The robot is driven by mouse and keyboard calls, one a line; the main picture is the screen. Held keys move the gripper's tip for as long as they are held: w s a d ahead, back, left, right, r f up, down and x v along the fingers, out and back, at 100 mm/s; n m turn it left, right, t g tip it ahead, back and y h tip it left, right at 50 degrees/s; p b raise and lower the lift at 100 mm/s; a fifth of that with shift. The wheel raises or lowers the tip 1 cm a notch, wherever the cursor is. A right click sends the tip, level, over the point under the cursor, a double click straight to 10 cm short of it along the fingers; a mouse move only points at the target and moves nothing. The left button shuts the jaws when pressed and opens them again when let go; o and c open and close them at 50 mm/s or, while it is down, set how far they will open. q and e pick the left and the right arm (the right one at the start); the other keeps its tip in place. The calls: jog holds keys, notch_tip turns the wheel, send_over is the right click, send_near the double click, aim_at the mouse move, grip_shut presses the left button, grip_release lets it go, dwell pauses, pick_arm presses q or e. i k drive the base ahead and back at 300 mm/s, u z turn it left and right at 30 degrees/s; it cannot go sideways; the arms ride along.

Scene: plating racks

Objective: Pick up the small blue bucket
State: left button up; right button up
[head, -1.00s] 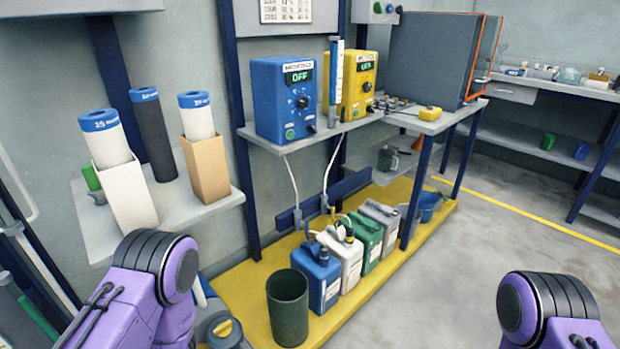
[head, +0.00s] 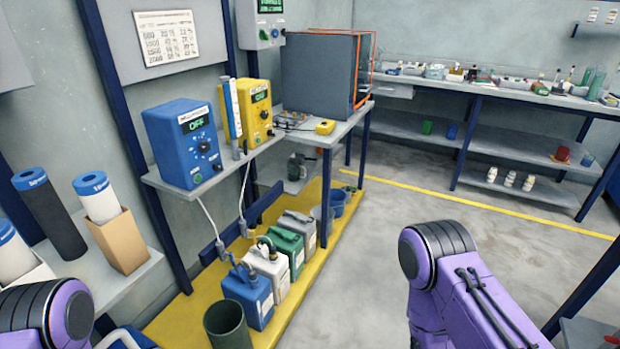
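A small blue bucket (head: 338,204) stands at the far end of the yellow floor platform (head: 180,318), past the bench leg. A grey bucket (head: 317,213) beside it partly hides it. Only purple upper parts of my two arms show, at the lower left and lower right. Neither gripper is in view, and the bucket is well away from my arms.
Blue, white, green and grey jerrycans (head: 252,290) and a dark green bin (head: 228,326) stand on the platform. The bench (head: 350,122) stands over it. Open grey floor (head: 390,205) lies to the right. A blue cup (head: 452,132) sits on a far shelf.

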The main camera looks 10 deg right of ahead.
aim_at(338, 196)
jog(key=z, duration=1.35)
jog(key=i, duration=5.45)
jog(key=u, duration=2.5)
jog(key=i, duration=0.45)
jog(key=u, duration=0.05)
